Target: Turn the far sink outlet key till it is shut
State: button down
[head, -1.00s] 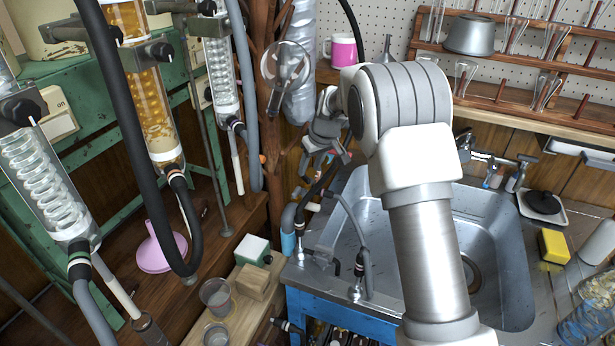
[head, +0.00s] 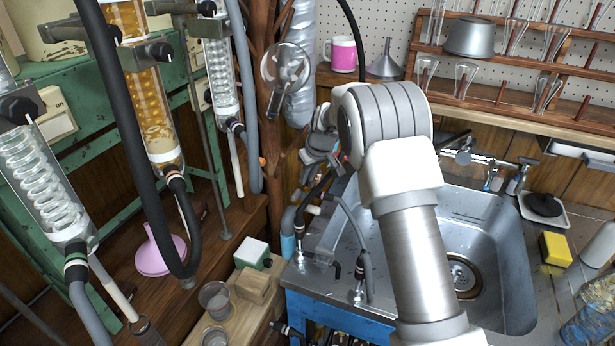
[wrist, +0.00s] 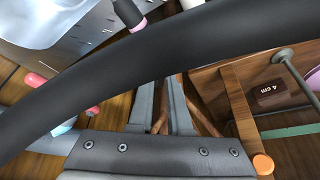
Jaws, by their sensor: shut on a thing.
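In the wrist view, my gripper's two grey fingers (wrist: 128,12) are close together. A thick black hose (wrist: 150,55) crosses in front of them. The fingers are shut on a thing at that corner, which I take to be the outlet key. The key and the exact contact are hidden, so its angle cannot be told.
The nearer outlet (head: 357,290) with its hose stands close by. The steel sink (head: 465,225) lies to the right. Glass condensers (head: 40,180) and hanging hoses fill the left. A yellow sponge (head: 555,248) lies on the right counter.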

dwell(0.4)
jog(key=m, duration=0.1)
jog(key=m+p, duration=0.1)
jog(key=m+h+p, duration=0.1)
jog(key=shift+a+r+t, duration=0.2)
jog(key=shift+a+t, duration=0.05)
jog(key=shift+t, duration=0.05)
jog(key=m+h+p, duration=0.1)
jog(key=m, duration=0.1)
jog(key=shift+a+m+p, duration=0.1)
jog(key=shift+m+p, duration=0.2)
jog(key=shift+p, duration=0.1)
jog(key=m+h+p, duration=0.1)
jog(key=m, duration=0.1)
jog(key=m+h+p, duration=0.1)
jog(key=m, duration=0.2)
jog(key=shift+a+f, duration=0.15)
jog(key=shift+a, duration=0.05)
jog(key=shift+m, duration=0.4)
jog(key=c, duration=0.9)
grip_release()
jog(key=shift+o, duration=0.2)
